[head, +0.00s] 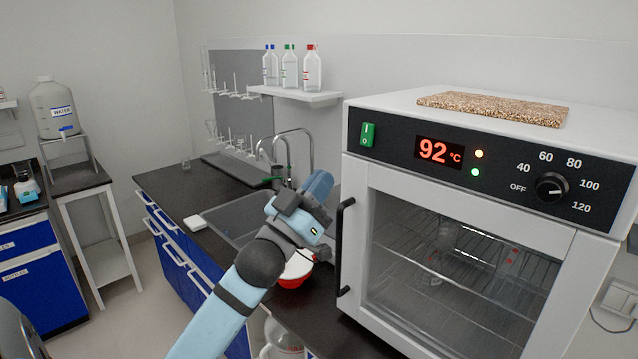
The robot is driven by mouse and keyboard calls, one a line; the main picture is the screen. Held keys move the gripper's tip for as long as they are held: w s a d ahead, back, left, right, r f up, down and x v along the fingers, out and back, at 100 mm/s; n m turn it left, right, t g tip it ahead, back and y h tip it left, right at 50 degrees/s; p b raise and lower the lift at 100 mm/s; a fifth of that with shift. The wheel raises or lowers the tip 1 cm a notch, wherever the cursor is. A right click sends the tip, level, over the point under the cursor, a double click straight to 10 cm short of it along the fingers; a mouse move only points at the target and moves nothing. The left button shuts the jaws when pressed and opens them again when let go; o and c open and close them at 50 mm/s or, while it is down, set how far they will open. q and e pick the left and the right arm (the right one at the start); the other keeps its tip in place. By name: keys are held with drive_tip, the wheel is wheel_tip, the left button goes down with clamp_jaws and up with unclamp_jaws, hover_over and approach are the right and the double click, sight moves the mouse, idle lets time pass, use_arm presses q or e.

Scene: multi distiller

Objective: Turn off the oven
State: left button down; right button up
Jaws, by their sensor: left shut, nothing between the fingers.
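The oven (350,215) is a white box at the right with its glass door closed. Its black panel carries a green rocker switch (367,135) marked I and O at the left. The red display (440,151) reads 92 °C, and an orange and a green light glow beside it. A black temperature knob (551,187) has OFF to 120 around it; its exact setting is hard to read. My left gripper (319,187) is shut and empty, left of the oven, below the switch and apart from it. The right gripper is not in view.
A black vertical door handle (343,245) stands out close to my left gripper. A red-and-white bowl-like object (295,272) is partly hidden behind my arm. A sink (235,220) with taps lies left. A speckled slab (490,108) lies on the oven. Space before the switch is clear.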

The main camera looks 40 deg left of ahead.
sight(366, 140)
use_arm(q)
drive_tip(key=w+r, duration=0.1)
drive_tip(key=w, duration=0.2)
drive_tip(key=w+r+p, duration=0.1)
drive_tip(key=w, duration=0.2)
drive_tip(key=w+r+p, duration=0.1)
drive_tip(key=w, duration=0.1)
drive_tip(key=shift+w+d+r, duration=0.15)
drive_tip(key=shift+w+d, duration=0.2)
drive_tip(key=shift+w, duration=0.2)
